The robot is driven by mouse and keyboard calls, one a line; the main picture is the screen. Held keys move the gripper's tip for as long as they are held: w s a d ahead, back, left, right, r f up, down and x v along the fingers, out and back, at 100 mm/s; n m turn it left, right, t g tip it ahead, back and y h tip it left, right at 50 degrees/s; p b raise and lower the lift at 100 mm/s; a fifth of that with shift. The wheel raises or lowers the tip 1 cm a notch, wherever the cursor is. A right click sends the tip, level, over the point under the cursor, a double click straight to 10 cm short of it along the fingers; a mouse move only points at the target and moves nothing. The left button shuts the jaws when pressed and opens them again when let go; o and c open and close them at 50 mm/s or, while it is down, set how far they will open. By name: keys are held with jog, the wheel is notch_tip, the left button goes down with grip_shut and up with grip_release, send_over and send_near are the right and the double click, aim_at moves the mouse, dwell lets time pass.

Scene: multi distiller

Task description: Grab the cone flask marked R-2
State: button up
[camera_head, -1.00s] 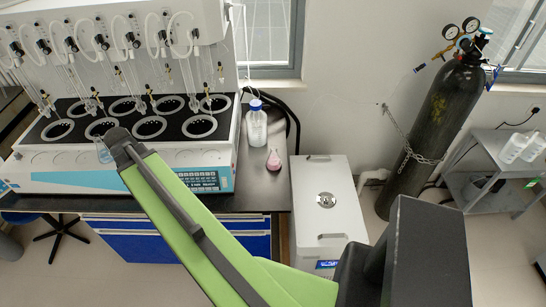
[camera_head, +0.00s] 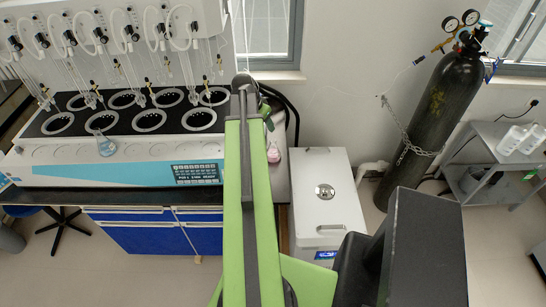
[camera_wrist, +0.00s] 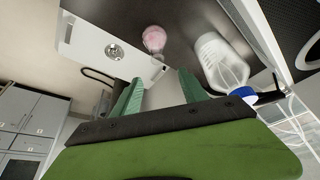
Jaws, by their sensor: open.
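A small cone flask with pink contents (camera_head: 273,154) stands on the dark bench, right of my arm in the head view. It also shows in the wrist view (camera_wrist: 154,39), beyond my fingertips. A second cone flask with pale blue contents (camera_head: 105,146) is at the front of the distiller. I cannot read a mark on either flask. My gripper (camera_wrist: 158,88) is open, its two green fingers apart with nothing between them. In the head view my arm mostly hides it.
A white bottle with a blue cap (camera_wrist: 220,62) stands close to the right finger in the wrist view. The distiller (camera_head: 120,152) fills the bench at left. A white cabinet (camera_head: 325,190) stands right of the bench, and a black gas cylinder (camera_head: 440,120) beyond it.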

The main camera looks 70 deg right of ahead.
jog(key=b, duration=0.6)
send_over(273, 140)
jog(key=a, duration=0.3)
notch_tip(273, 140, down, 8)
jog(key=shift+w+d+f+b, duration=0.1)
jog(key=shift+w+d+b, duration=0.15)
jog(key=shift+w+b, duration=0.05)
jog(key=b+x, duration=0.4)
jog(key=x, duration=0.1)
jog(key=shift+s+a+f+b, duration=0.1)
jog(key=shift+s+a+b, duration=0.1)
jog(key=shift+b, duration=0.2)
grip_shut()
